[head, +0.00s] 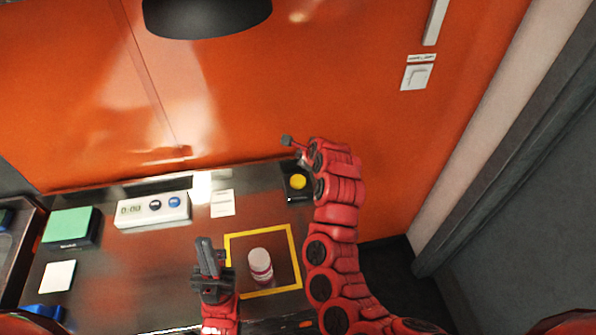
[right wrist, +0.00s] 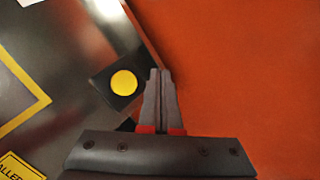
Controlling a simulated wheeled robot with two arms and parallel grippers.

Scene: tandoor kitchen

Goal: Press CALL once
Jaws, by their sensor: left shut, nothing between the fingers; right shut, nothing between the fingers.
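A round yellow button (head: 298,181) on a small black box (head: 304,195) sits at the back right of the counter, by the orange wall. I cannot read the word CALL on it. In the right wrist view the yellow button (right wrist: 124,83) is just left of the fingertips and looks clear of them. My right gripper (head: 287,141) is shut and empty, reaching up near the wall behind the box; it also shows in the right wrist view (right wrist: 161,72). My left gripper (head: 204,241) is shut and empty over the front of the counter.
A white-capped jar (head: 260,262) stands inside a yellow square outline (head: 290,236). A wall switch (head: 416,77) is right; a dark lamp (head: 207,15) hangs above.

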